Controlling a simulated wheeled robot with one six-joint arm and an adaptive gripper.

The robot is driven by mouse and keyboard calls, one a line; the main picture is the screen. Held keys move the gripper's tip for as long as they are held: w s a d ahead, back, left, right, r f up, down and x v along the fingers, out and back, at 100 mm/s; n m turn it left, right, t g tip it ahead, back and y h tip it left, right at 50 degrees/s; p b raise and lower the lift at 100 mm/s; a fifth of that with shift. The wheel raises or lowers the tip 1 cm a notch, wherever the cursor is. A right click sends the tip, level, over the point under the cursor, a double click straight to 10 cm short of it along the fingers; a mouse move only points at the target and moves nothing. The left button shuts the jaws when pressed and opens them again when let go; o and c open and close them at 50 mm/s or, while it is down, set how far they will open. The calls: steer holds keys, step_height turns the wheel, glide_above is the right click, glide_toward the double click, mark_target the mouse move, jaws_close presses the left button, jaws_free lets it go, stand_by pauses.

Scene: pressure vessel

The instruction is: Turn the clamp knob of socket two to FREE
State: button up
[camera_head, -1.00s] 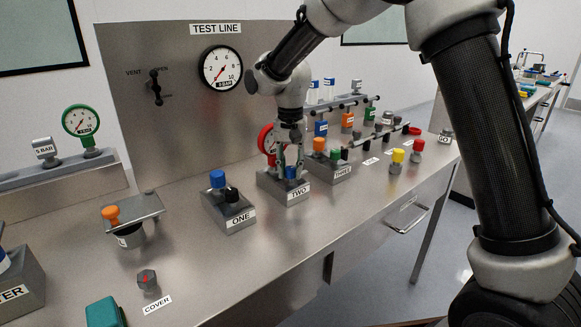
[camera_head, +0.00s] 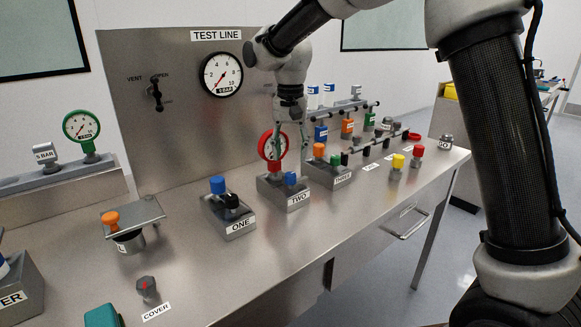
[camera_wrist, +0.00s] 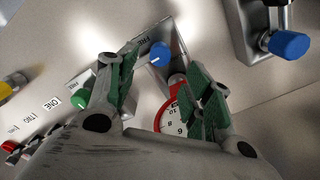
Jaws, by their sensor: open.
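Socket two (camera_head: 272,192) is a grey block labelled TWO on the bench. A red-rimmed gauge (camera_head: 265,147) stands at its back, and its blue clamp knob (camera_head: 291,179) is at its front right. My gripper (camera_head: 291,152) is above the block, apart from the knob. In the wrist view my open gripper (camera_wrist: 163,72) has nothing between its green-padded fingers. The blue knob (camera_wrist: 160,54) shows just beyond and between the fingertips, with a white mark toward the lower left. A FREE label (camera_wrist: 142,41) is beside it. I cannot tell which setting the mark points to. The right finger partly hides the gauge (camera_wrist: 171,108).
Socket one (camera_head: 229,220), with a blue cap and black knob, stands to the left. Socket three (camera_head: 328,177), with orange and green tops, stands close to the right. The TEST LINE panel (camera_head: 170,135) rises behind. The bench front is clear there.

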mark_target(290, 173)
step_height(290, 173, up, 5)
steer(key=shift+r, duration=0.1)
stand_by(0.4)
